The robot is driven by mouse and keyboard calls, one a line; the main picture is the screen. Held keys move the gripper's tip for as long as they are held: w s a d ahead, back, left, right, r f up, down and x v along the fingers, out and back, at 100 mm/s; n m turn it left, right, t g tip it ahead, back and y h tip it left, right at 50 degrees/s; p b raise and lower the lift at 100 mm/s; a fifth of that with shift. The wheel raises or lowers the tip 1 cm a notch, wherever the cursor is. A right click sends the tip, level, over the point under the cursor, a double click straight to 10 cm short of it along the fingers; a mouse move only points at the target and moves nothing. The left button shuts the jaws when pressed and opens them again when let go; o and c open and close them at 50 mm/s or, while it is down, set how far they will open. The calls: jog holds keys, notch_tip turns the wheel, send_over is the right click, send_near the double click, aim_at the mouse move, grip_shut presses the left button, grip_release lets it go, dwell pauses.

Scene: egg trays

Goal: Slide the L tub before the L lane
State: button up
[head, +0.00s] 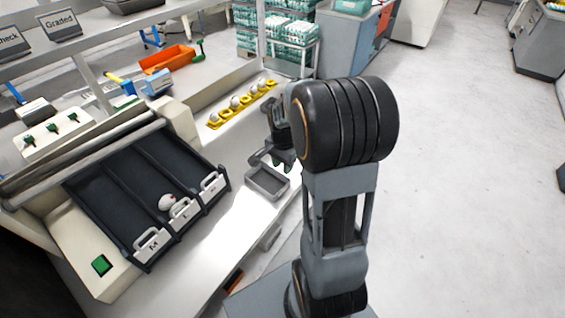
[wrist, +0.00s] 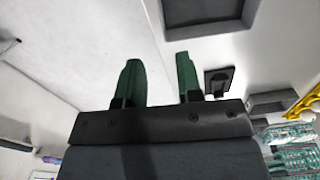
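The dark three-lane sorter rack (head: 125,190) is at the left in the head view. The L lane's label (head: 183,212) is the middle one, and a white egg (head: 167,202) with a reddish mark rests behind it. A shallow grey tub (head: 267,183) stands on the white bench, right of the lanes; I see no readable letter on it. My gripper (head: 277,158) is just behind that tub, partly hidden by my arm. In the wrist view its green fingers (wrist: 160,80) are apart with nothing between them. A grey tub (wrist: 248,22) shows at the top there.
A yellow egg rack (head: 242,103) with several eggs lies farther back on the bench. An orange bin (head: 167,59) and stacked egg trays (head: 290,32) are beyond. A green button (head: 102,265) is at front left. Another grey tub (wrist: 272,103) shows at right in the wrist view.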

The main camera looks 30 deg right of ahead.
aim_at(283, 188)
notch_tip(283, 188, down, 14)
jog(key=shift+r+p, duration=0.1)
jog(key=shift+p, duration=0.55)
dwell(0.3)
grip_shut()
